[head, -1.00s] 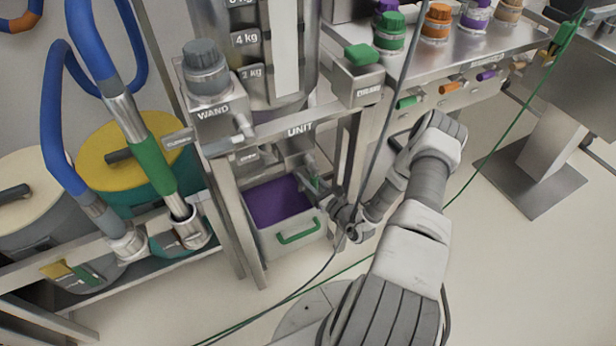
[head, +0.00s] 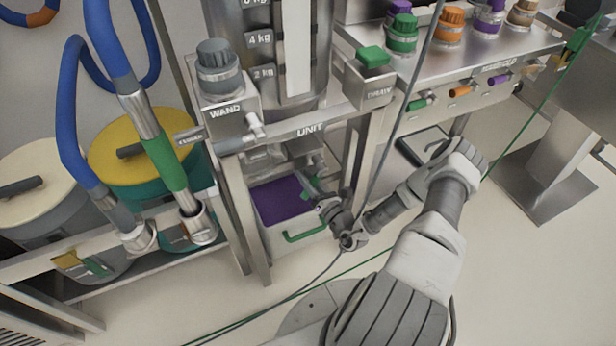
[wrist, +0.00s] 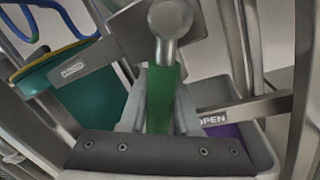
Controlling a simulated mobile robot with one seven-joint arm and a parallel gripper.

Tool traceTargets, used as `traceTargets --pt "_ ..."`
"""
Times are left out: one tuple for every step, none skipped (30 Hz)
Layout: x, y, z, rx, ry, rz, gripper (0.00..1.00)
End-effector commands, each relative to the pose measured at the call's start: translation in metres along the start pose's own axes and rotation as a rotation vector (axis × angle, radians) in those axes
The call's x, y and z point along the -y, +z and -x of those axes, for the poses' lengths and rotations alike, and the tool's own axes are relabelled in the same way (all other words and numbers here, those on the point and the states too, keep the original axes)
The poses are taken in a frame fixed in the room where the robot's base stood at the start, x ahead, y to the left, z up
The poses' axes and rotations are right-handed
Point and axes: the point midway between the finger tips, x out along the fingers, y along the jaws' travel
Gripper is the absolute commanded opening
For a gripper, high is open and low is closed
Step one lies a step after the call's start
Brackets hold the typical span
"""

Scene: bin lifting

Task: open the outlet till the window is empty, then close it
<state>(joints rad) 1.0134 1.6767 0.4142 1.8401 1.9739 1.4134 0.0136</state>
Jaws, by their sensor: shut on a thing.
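The outlet's green lever (wrist: 162,100), with a round metal end, stands between my gripper's fingers in the wrist view. My gripper (head: 318,197) is shut on this lever under the unit, at the bin's right side. An OPEN label (wrist: 212,120) shows just right of the lever. The tall sight window (head: 297,45) on the metal hopper looks pale in its visible part; its top is cut off. Below the outlet stands a grey bin (head: 296,243) with a green handle and purple material (head: 279,199) inside. The outlet mouth is not clearly visible.
Metal frame posts (head: 236,215) stand close around the bin. Hoses and lidded drums (head: 150,150) are at the left. A bench (head: 470,60) with coloured caps is at the upper right. A green cable (head: 330,272) crosses the floor. Floor at the lower right is open.

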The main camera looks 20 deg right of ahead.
Motion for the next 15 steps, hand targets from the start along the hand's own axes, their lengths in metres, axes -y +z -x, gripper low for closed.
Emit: traceTargets --pt "-0.0012 -0.0013 0.0008 -0.002 0.000 -0.009 0.00" --pt "-0.0014 -0.0013 0.0008 -0.002 0.001 -0.011 0.00" --pt "-0.0016 -0.0014 0.0007 -0.002 0.001 -0.013 0.00" --pt "-0.0017 -0.0014 0.0007 -0.002 0.001 -0.014 0.00" --pt "-0.0017 -0.0014 0.0007 -0.002 0.001 -0.015 0.00" --pt "-0.0018 -0.0015 0.0007 -0.002 0.001 -0.015 0.00" --pt "-0.0018 -0.0015 0.0007 -0.002 0.001 -0.015 0.00" --pt "-0.0018 -0.0015 0.0007 -0.002 0.001 -0.015 0.00" --pt "-0.0018 -0.0016 0.0007 -0.002 0.001 -0.015 0.00" --pt "-0.0018 -0.0016 0.0007 -0.002 0.001 -0.014 0.00" --pt "-0.0019 -0.0016 0.0007 -0.002 0.001 -0.014 0.00" --pt "-0.0019 -0.0016 0.0007 -0.002 0.001 -0.014 0.00" --pt "-0.0019 -0.0016 0.0007 -0.002 0.001 -0.014 0.00" --pt "-0.0019 -0.0016 0.0007 -0.002 0.001 -0.014 0.36" --pt "-0.0019 -0.0016 0.0006 -0.002 0.001 -0.013 0.43"
